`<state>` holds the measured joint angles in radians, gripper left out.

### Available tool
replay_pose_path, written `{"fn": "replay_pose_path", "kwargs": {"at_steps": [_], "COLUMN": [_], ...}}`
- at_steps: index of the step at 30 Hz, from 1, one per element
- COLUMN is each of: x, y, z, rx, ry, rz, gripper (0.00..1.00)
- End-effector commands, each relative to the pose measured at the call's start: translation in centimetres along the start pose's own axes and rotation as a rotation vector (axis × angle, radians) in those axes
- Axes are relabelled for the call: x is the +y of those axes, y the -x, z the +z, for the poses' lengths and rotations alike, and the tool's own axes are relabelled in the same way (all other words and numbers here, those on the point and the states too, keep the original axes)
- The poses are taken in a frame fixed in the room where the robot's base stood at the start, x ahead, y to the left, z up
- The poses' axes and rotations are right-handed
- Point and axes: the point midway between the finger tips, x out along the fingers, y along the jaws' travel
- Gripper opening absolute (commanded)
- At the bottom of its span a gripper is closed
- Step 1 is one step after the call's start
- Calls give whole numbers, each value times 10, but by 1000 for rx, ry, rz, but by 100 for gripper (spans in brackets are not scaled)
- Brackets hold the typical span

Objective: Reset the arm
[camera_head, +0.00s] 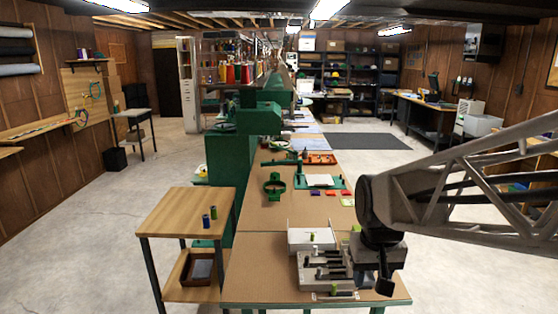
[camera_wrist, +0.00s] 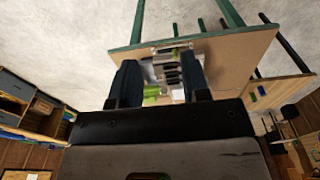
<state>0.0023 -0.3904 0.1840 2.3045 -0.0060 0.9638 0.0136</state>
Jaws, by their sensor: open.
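My gripper (camera_head: 384,284) hangs at the near right edge of the workbench (camera_head: 262,265) in the head view, pointing down. In the wrist view my gripper (camera_wrist: 160,65) has its two dark fingers spread apart. No held object shows between them. Beyond the gap lie a grey metal fixture with dark bars (camera_wrist: 172,72) and a green piece (camera_wrist: 150,92). In the head view the grey fixture (camera_head: 325,271) sits on the bench just left of my gripper. The arm partly hides what stands behind the gripper.
A white box (camera_head: 311,238) stands behind the fixture. A side table (camera_head: 180,218) at left holds a blue spool (camera_head: 206,221) and a green spool (camera_head: 213,212).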

Motion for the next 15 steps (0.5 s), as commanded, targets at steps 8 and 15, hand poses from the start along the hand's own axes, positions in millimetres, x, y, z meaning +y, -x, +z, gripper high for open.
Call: {"fn": "replay_pose_path", "kwargs": {"at_steps": [8,15], "x": [2,3], "y": [17,22], "z": [61,107], "rx": [71,125], "ry": [-4,-6], "rz": [1,2], "gripper": [43,43]}}
